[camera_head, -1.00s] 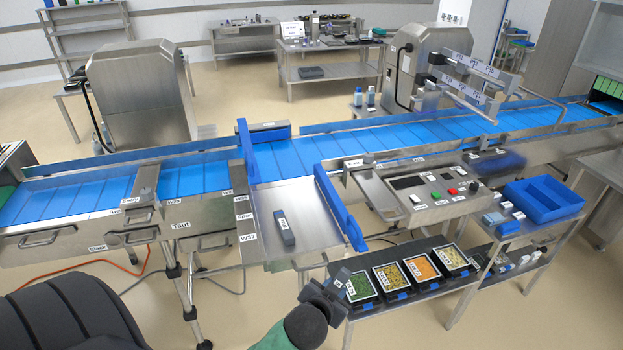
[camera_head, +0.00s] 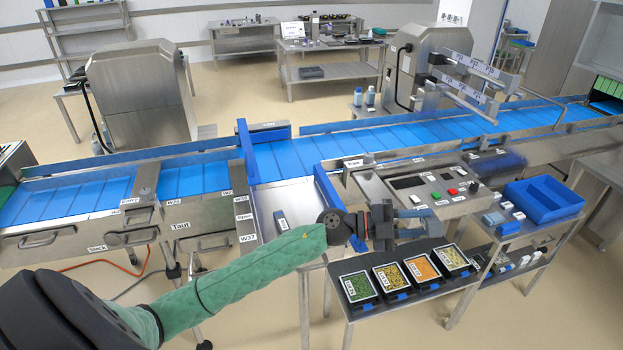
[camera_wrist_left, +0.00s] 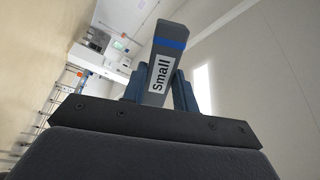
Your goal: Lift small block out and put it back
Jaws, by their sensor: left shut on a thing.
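The small block (camera_wrist_left: 161,70) is grey with a blue band and a white label reading "Small". In the left wrist view it stands between the two blue-grey fingers of my left gripper (camera_wrist_left: 160,92), which is shut on it. In the head view my left gripper (camera_head: 392,222) is above the front edge of the control panel, behind the food trays, and points right. The block is hard to make out there. My right gripper is not in view.
Another grey block (camera_head: 281,219) lies on the steel plate, partly hidden by my green-sleeved arm. Food trays (camera_head: 388,277) stand in front, below the gripper. A blue bin (camera_head: 545,200) and small blocks are to the right. A blue guide rail (camera_head: 327,187) stands nearby.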

